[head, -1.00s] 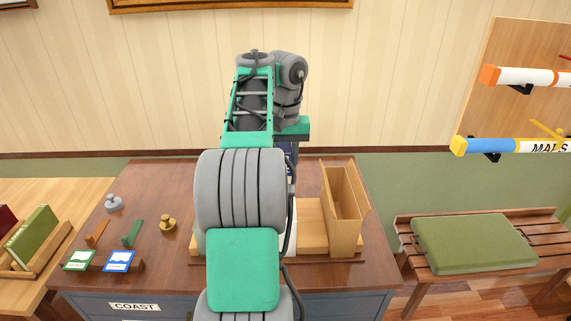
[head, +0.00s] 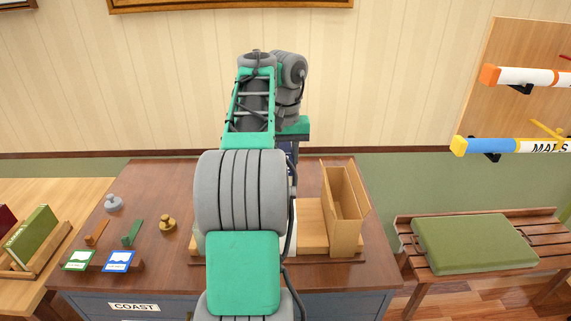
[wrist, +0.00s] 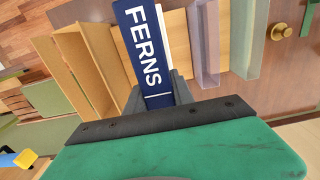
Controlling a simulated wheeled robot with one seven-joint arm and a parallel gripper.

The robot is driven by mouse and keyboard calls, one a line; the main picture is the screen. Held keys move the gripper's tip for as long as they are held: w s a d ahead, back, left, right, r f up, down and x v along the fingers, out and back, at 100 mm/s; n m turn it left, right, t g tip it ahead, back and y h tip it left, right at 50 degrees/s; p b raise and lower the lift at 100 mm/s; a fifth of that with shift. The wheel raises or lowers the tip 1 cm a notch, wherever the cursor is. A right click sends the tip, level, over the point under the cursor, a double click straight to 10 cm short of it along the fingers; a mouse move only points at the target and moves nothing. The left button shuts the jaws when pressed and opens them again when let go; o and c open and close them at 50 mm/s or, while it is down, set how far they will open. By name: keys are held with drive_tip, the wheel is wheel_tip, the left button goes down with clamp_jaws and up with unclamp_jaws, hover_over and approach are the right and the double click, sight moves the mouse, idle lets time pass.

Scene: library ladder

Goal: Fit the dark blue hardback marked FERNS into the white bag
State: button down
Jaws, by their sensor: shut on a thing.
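The dark blue hardback (wrist: 140,45) marked FERNS is held between the two fingers of my gripper (wrist: 157,98) in the wrist view, with its lettered spine facing the camera. In the head view only a small dark blue part (head: 291,150) shows below the wrist; the fingers are hidden there. A pale, open-topped shape, apparently the white bag (wrist: 205,45), lies right of the book in the wrist view, apart from it in the picture. In the head view my arm hides most of it; a white strip (head: 293,240) shows beside the arm. Height above it is unclear.
A tan open-topped holder (head: 345,235) stands right of the white strip on a wooden board (head: 313,230). A brass weight (head: 168,224), a grey weight (head: 113,203) and small cards stand on the desk's left. A bench with a green cushion (head: 470,245) is at right.

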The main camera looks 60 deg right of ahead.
drive_tip(key=shift+f+b, duration=3.8)
drive_tip(key=shift+b, duration=0.1)
drive_tip(key=c, duration=1.3)
unclamp_jaws()
drive_tip(key=shift+o, duration=0.7)
drive_tip(key=shift+r, duration=0.1)
drive_tip(key=shift+o, duration=0.7)
wheel_tip(320, 180, up, 8)
drive_tip(key=p, duration=0.7)
